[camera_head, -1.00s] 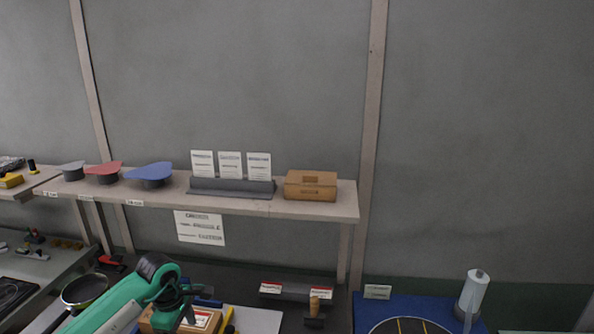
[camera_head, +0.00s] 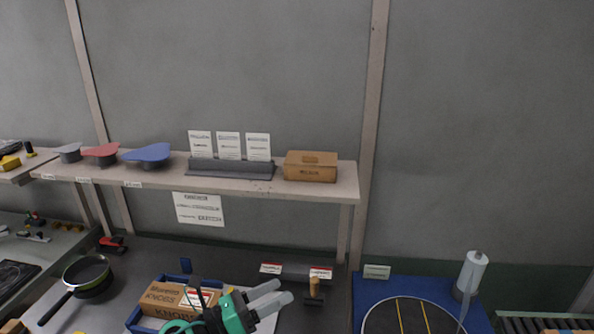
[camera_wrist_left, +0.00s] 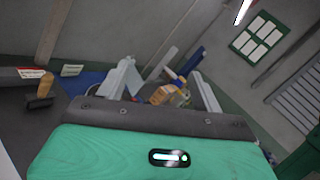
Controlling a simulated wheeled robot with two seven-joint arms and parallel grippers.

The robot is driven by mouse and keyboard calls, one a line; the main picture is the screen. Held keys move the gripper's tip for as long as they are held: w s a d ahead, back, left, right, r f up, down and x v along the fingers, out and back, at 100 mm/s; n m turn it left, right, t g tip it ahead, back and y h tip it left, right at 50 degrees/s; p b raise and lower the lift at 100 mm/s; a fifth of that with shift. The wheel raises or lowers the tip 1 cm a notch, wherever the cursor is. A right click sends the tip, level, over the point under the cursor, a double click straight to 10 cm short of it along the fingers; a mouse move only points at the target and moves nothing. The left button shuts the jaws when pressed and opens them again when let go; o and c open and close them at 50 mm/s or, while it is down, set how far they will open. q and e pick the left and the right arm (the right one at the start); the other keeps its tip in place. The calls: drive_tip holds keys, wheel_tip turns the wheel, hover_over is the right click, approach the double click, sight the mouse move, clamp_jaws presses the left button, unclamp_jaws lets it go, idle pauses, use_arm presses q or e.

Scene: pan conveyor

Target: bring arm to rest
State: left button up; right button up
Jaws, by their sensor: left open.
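My left gripper (camera_head: 284,291) is at the bottom of the head view, right of the cardboard box marked KNOBS (camera_head: 166,299). Its two pale fingers point right, spread apart with nothing between them. Most of my left arm is below the frame. In the left wrist view the gripper (camera_wrist_left: 165,82) shows two separate fingers with a clear gap; the objects seen through the gap are farther away. My right gripper is not in view.
A black pan (camera_head: 86,276) lies at the left. A wood-handled tool (camera_head: 314,290) stands just right of my fingers. A blue table with a round turntable (camera_head: 411,318) and a bottle (camera_head: 470,275) is farther right. A shelf (camera_head: 230,186) runs behind.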

use_arm(q)
drive_tip(key=a+n+t+y, duration=1)
drive_tip(key=n+t, duration=0.1)
drive_tip(key=n, duration=0.9)
drive_tip(key=s+a+f+n+g+y, duration=0.3)
drive_tip(key=a+f+n+y, duration=0.45)
drive_tip(key=n, duration=0.35)
drive_tip(key=s+f+n+g, duration=0.5)
drive_tip(key=s+f+g, duration=0.2)
drive_tip(key=s, duration=0.5)
drive_tip(key=s+f+n+g, duration=0.5)
drive_tip(key=s+f+g, duration=0.25)
drive_tip(key=s, duration=0.45)
wheel_tip(320, 180, down, 32)
drive_tip(key=s, duration=0.1)
drive_tip(key=s+a+f+g, duration=0.1)
drive_tip(key=s+a+f, duration=0.1)
drive_tip(key=s+f, duration=0.7)
drive_tip(key=s+a+f+g, duration=0.1)
drive_tip(key=s+a+f, duration=0.1)
drive_tip(key=s+f, duration=0.7)
drive_tip(key=shift+s+f+m, duration=0.3)
drive_tip(key=shift+s+f, duration=0.05)
drive_tip(key=shift+s, duration=0.05)
